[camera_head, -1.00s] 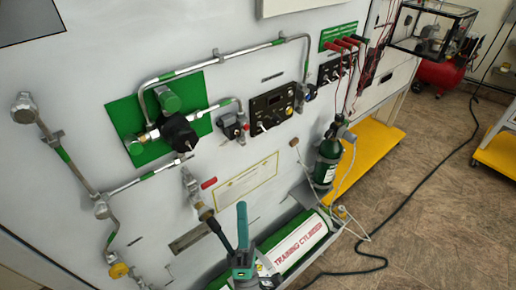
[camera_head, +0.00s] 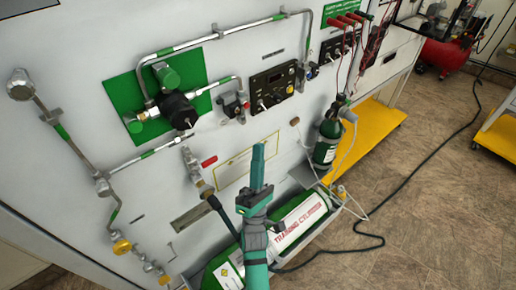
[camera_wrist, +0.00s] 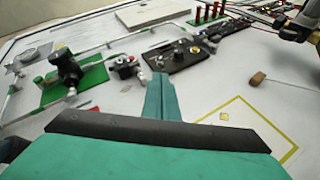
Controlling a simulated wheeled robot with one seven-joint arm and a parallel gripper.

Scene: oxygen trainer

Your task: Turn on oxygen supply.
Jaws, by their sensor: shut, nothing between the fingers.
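The oxygen trainer is a white panel with pipes banded in green. A black regulator (camera_head: 179,109) sits on a green plate (camera_head: 127,94) at the upper left. A red-handled valve (camera_head: 208,162) is on the panel at centre, just left of my gripper. A black control box (camera_head: 272,88) with switches is above my gripper, and it also shows in the wrist view (camera_wrist: 180,55). My teal gripper (camera_head: 258,152) is shut and empty, pointing up in front of the panel, apart from the valve as far as I can tell. In the wrist view the shut fingers (camera_wrist: 161,82) point toward the control box.
A green and white training cylinder (camera_head: 300,217) lies low behind my arm. A small green bottle (camera_head: 327,140) stands right of it with a pale hose. Red cables hang from a second box (camera_head: 335,45).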

